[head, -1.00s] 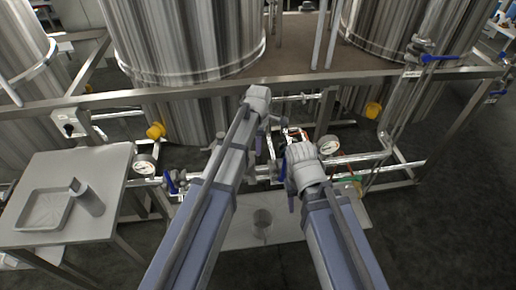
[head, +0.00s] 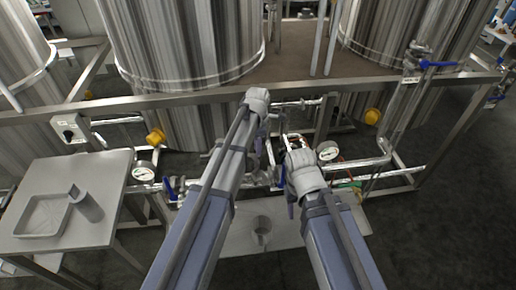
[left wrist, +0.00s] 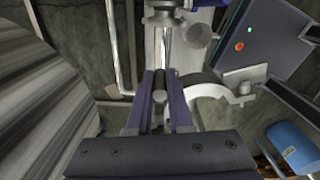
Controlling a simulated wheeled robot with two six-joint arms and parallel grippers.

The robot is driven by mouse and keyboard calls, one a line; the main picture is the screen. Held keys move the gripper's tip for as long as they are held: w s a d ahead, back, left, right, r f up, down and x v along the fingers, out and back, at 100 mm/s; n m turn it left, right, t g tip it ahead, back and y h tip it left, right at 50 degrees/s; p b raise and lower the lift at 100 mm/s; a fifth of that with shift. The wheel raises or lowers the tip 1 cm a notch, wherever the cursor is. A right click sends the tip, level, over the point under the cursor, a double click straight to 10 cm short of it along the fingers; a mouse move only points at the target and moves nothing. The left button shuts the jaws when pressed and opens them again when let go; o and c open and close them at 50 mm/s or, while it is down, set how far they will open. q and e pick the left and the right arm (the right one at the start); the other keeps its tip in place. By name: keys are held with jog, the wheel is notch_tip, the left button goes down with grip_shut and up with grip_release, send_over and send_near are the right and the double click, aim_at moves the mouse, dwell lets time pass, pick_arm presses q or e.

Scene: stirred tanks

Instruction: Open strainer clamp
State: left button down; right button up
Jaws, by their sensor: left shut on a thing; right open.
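In the left wrist view, the two purple fingers of my left gripper (left wrist: 163,100) are closed around a small grey knob (left wrist: 160,97). A pale grey curved clamp band (left wrist: 210,93) extends to the right of the fingers. In the head view, my left gripper (head: 259,146) points down among the pipes between the two front tanks; the clamp is too small and hidden there to make out. My right gripper (head: 291,205) hangs just to the right of it, apart from it and open, with nothing seen between its fingers.
A pressure gauge (head: 328,151) is close to my right arm; another gauge (head: 143,172) is at left. The steel frame rail (head: 180,98) crosses behind my arms. A side table (head: 100,165) holds a tray (head: 42,232). A cup (head: 261,227) stands on the low plate below.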

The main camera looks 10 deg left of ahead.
dwell(0.5)
pick_arm(q)
jog(key=c, duration=0.8)
grip_release()
jog(key=shift+c, duration=0.2)
jog(key=shift+r, duration=0.15)
notch_tip(320, 180, up, 8)
jog(key=p, duration=0.8)
jog(key=shift+f, duration=0.2)
